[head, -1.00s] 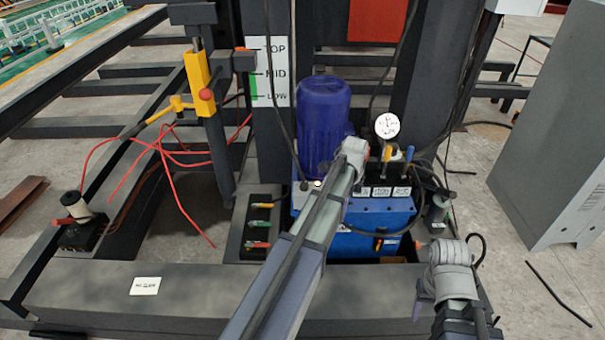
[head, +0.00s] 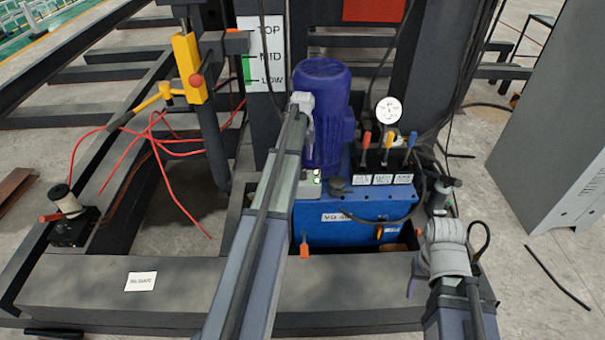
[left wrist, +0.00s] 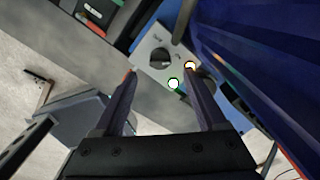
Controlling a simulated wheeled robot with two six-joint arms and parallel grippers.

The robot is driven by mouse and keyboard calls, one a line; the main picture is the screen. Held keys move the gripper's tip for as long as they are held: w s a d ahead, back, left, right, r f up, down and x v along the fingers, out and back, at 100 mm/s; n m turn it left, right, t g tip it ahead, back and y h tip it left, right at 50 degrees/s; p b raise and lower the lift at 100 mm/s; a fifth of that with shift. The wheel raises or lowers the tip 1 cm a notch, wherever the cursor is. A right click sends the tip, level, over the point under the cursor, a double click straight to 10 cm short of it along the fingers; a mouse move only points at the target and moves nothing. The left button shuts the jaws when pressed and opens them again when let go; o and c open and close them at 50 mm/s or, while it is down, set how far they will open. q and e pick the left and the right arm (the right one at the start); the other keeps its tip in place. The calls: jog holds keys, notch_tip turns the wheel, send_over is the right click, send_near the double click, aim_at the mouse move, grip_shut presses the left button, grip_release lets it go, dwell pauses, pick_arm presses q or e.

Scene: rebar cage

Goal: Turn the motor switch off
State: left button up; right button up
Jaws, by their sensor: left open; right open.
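The pump's grey control panel (head: 308,188) sits on the blue tank beside the blue motor (head: 325,115), partly hidden by my left arm. Two small lit lamps show on it. In the left wrist view the panel (left wrist: 152,48) carries a black rotary knob (left wrist: 160,60), a white-green lamp (left wrist: 173,83) and a yellowish lamp (left wrist: 190,66). Its labels are too small to read. My left gripper (left wrist: 160,72) is open and empty, with the panel beyond and between its fingertips. In the head view my left arm hides most of it. My right gripper (head: 415,262) is open, right of the tank.
Three levers (head: 387,140), red, yellow and blue, stand right of the motor near a round gauge (head: 389,110). The blue tank (head: 345,225) is below. Red hoses (head: 160,150) lie at left, and a grey cabinet (head: 550,130) stands at right.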

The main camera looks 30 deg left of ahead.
aim_at(303, 172)
pick_arm(q)
notch_tip(303, 172, down, 6)
jog(key=b, duration=0.5)
jog(key=shift+f+b, duration=0.2)
jog(key=shift+b, duration=0.15)
grip_shut()
